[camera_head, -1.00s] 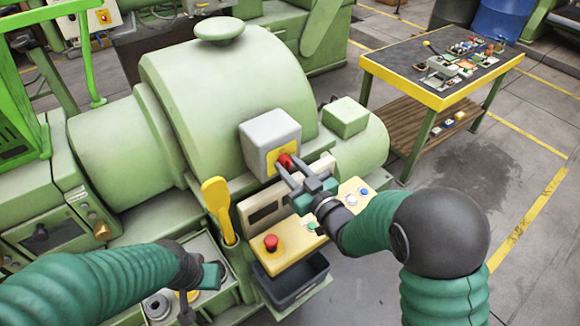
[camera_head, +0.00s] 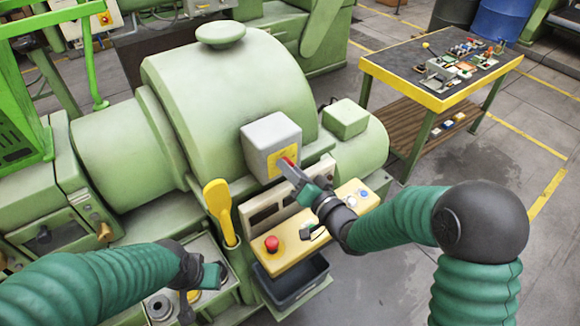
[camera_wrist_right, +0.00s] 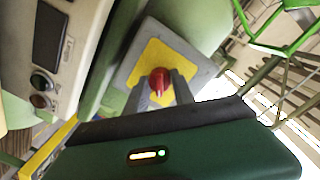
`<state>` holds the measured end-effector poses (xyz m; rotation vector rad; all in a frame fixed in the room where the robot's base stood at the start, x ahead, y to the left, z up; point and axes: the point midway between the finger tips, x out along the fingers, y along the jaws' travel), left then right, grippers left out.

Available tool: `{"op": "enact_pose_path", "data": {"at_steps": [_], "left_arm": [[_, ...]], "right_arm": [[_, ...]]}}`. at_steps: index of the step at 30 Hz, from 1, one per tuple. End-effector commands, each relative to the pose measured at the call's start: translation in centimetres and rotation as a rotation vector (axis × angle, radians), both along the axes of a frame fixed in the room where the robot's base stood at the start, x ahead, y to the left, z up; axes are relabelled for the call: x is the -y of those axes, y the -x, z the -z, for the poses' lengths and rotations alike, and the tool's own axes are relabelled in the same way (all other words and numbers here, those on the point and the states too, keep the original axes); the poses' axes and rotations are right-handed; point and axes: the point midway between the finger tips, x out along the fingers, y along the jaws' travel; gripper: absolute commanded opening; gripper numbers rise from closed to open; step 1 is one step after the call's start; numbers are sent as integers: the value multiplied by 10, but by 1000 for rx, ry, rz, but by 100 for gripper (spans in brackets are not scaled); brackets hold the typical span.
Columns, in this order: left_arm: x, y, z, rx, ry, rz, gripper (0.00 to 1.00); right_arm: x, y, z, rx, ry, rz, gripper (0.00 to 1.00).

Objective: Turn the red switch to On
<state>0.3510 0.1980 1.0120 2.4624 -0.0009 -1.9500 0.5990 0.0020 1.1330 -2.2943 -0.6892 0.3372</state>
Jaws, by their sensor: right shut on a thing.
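The red switch (camera_wrist_right: 160,80) sits on a yellow plate (camera_wrist_right: 138,66) on the front of a grey box (camera_head: 264,137) fixed to the green machine. In the head view only a small part of the red switch (camera_head: 289,162) shows. My right gripper (camera_wrist_right: 162,92) is shut on the red switch, with one finger on each side of it, and its hand is rolled. My left gripper (camera_head: 206,292) is low at the left, over the machine's front, away from the switch. Its fingers are partly out of sight and I cannot tell how far apart they are.
Below the grey box is a yellow control panel (camera_head: 291,251) with a red push button (camera_head: 271,243). A yellow lever (camera_head: 219,207) stands left of it. A dark bin (camera_head: 291,281) hangs beneath. A work table (camera_head: 440,98) with small parts stands at the back right.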

Motion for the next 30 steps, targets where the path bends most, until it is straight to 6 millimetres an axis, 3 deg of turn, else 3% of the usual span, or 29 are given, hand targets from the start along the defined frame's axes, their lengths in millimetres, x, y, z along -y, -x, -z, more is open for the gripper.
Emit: {"op": "enact_pose_path", "data": {"at_steps": [15, 30], "left_arm": [[0, 0, -28, 0, 0, 0, 36], [0, 0, -37, 0, 0, 0, 36]], "right_arm": [[4, -4, -5, -253, -361, 9, 0], [4, -4, -2, -355, -500, 10, 0]]}}
